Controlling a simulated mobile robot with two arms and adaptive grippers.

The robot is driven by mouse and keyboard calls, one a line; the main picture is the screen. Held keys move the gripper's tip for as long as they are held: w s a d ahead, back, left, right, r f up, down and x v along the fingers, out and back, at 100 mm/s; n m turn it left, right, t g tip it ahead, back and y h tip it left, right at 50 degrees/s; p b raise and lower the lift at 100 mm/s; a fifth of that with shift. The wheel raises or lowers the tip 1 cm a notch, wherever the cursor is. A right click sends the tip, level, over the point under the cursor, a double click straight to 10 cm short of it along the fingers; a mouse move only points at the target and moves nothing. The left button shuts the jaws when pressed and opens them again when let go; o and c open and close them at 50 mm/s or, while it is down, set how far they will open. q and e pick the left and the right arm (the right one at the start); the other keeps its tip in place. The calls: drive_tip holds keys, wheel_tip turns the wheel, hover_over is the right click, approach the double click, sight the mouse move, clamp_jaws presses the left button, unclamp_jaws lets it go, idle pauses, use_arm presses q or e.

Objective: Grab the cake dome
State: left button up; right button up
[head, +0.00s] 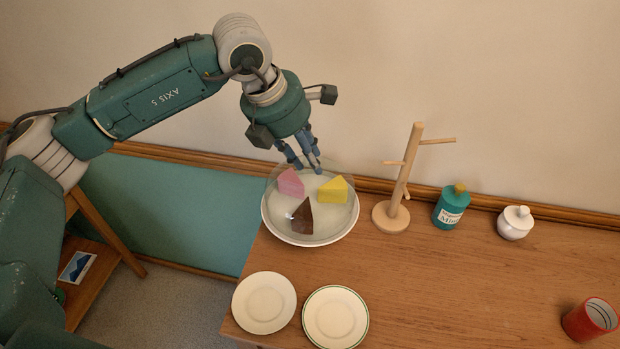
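The cake dome (345,215) is clear glass and stands over a round white plate (310,242) at the left end of the wooden table. Under it show a pink cake slice (290,183), a yellow one (333,190) and a dark brown one (302,216). My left gripper (308,169) comes down from above at the dome's top, its blue fingers spread with a gap between the tips. Whether the fingers touch the glass is hard to see, and no knob shows clearly. My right gripper is not in view.
A wooden mug stand (391,217) is close right of the dome. Beyond it are a teal canister (451,208) and a white lidded pot (515,223). Two plates (264,303) (335,318) lie in front. A red cup (590,319) is far right. The table's middle is clear.

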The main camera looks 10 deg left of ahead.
use_arm(q)
clamp_jaws()
drive_tip(key=shift+w+r, duration=0.1)
drive_tip(key=shift+r, duration=0.05)
